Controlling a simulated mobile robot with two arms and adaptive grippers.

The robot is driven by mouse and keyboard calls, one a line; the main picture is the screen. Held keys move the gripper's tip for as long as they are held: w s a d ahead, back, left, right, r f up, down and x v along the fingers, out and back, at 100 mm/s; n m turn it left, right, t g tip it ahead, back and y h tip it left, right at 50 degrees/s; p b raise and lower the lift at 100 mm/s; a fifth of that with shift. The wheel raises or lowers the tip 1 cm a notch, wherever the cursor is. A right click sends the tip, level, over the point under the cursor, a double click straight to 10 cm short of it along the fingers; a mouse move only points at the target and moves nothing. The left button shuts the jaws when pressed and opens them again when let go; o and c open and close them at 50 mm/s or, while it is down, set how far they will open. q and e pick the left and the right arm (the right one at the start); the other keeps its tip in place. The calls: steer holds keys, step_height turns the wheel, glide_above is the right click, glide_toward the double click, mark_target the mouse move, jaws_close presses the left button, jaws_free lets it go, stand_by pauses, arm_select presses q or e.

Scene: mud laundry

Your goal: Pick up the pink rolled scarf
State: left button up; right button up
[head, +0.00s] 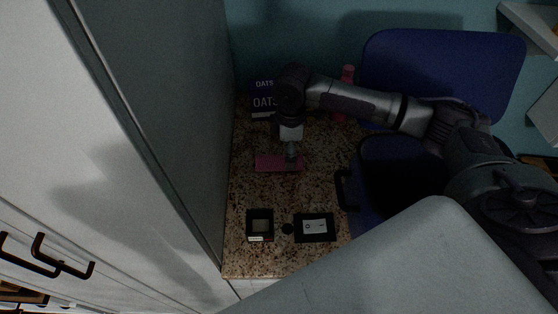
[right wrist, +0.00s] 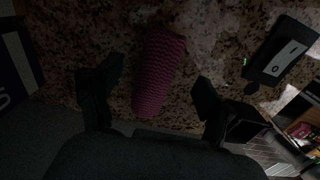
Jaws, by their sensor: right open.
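The pink rolled scarf (head: 270,163) lies on the speckled granite counter in the head view. In the right wrist view the scarf (right wrist: 160,75) is a knitted roll running lengthwise between the fingers, with clear space on both sides. My right gripper (head: 291,158) is above the right part of the scarf in the head view. In the right wrist view my right gripper (right wrist: 150,95) is open, with one finger on each side of the scarf. Whether the fingers touch the counter cannot be told. My left gripper is not in view.
A dark oats box (head: 263,103) stands behind the scarf on the granite counter (head: 262,193). A small black square frame (head: 260,225) and a black switch-like box (head: 314,227) lie in front. A tall cabinet (head: 165,120) bounds the left.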

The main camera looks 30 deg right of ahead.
step_height(320, 180, down, 4)
steer(key=shift+f+p, duration=0.1)
steer(key=shift+p, duration=0.8)
steer(key=shift+f, duration=0.45)
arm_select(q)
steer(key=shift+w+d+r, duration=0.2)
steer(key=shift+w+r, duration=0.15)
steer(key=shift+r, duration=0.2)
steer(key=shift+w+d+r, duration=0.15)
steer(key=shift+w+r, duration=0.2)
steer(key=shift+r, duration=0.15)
arm_select(e)
steer(key=c, duration=0.3)
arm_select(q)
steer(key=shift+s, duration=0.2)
arm_select(e)
steer(key=c, duration=1)
